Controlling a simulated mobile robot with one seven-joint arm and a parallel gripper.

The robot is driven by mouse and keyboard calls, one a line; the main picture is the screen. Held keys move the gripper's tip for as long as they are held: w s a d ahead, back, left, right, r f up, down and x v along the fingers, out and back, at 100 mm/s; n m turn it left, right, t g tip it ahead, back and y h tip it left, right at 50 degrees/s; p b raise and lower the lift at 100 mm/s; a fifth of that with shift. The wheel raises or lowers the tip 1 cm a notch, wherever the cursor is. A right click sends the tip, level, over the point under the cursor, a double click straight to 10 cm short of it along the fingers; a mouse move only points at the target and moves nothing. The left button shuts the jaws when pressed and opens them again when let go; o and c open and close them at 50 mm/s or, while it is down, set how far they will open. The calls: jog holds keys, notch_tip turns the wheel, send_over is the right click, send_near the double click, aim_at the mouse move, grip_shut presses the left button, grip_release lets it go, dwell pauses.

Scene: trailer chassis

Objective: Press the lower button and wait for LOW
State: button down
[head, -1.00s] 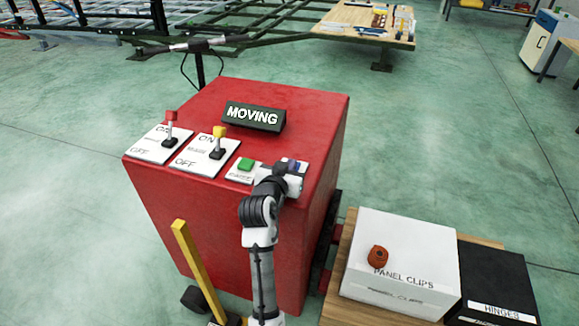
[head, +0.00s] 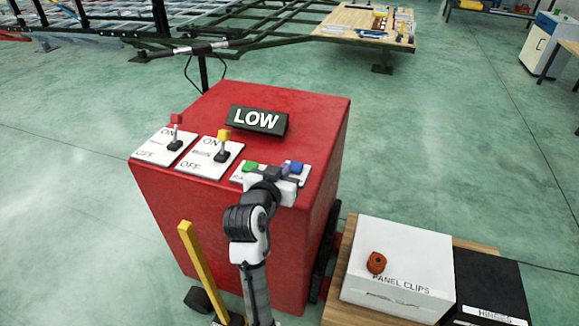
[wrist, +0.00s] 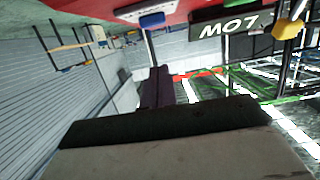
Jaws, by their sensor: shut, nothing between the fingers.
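The red control cabinet (head: 215,215) carries a dark display (head: 258,121) that reads LOW; it also shows, upside down, in the wrist view (wrist: 231,25). A green button (head: 250,167) and a blue button (head: 298,167) sit on white plates near the cabinet's right front edge. Their labels are too small or covered to read. The blue button also shows in the wrist view (wrist: 152,20). My gripper (head: 285,170) is shut and empty, just left of the blue button in the head view. In the wrist view its fingers (wrist: 157,86) appear apart from that button.
A red-handled switch (head: 175,132) and a yellow-handled switch (head: 222,146) stand left of the buttons. A yellow bar (head: 197,265) rises before the cabinet. A white panel clips box (head: 400,260) and a black hinges box (head: 490,285) stand at right.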

jog(key=shift+v, duration=1.3)
jog(key=shift+r, duration=0.1)
